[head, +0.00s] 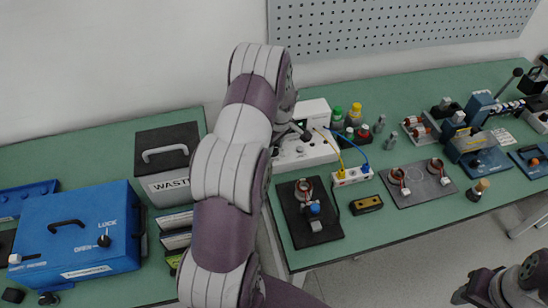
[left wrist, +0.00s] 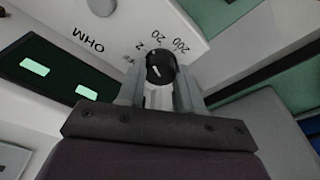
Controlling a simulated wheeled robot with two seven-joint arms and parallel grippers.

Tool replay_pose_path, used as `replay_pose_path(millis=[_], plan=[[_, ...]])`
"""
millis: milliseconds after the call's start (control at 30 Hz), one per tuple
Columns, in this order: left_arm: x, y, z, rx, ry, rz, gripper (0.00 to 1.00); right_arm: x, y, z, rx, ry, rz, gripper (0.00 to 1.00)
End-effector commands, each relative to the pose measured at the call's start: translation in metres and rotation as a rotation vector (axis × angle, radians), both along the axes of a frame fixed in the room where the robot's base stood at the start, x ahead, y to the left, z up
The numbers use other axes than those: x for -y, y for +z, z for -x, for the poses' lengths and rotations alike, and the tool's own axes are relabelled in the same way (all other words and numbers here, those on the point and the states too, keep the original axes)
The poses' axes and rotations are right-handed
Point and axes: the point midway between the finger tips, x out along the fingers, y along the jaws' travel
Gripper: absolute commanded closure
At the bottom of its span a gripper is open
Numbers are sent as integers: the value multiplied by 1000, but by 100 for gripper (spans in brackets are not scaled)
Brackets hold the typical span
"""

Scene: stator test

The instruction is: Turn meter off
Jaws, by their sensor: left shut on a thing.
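The white meter (head: 316,150) stands at the back of the right-hand green table, partly hidden by my left arm. In the left wrist view, its white face (left wrist: 95,55) carries the word OHM, a range scale with 20 and 200, and a dark display (left wrist: 58,90) with lit pale green marks. The black round knob (left wrist: 160,66) has a white pointer line. My left gripper (left wrist: 158,92) is shut on the knob, one finger on each side. In the head view, my left gripper (head: 290,131) is at the meter's face. My right gripper (head: 480,288) is at the lower right, its fingers unclear.
Small bottles (head: 354,115), a black mat (head: 322,232) with a coil part, and a grey mat (head: 418,184) stand nearby.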

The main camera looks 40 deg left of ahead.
Motion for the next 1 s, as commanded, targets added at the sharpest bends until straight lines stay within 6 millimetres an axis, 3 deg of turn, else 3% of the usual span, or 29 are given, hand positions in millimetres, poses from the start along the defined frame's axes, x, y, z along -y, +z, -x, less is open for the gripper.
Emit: replay_pose_path(millis=[167,200,267,567,667,900,1000], plan=[[0,0,3,-9,24,3,84,0,1,0,2,0,0,57],[0,0,3,-9,24,3,61,0,1,0,2,0,0,57],[0,0,3,-9,23,3,43,0,1,0,2,0,0,57],[1,2,2,-5,21,4,43,0,3,0,1,0,0,57],[0,13,2,-4,21,3,43,0,11,0,1,0,0,57],[1,59,2,-4,22,4,43,0,41,0,2,0,0,57],[1,62,2,-5,21,5,43,0,41,0,1,0,0,57]])
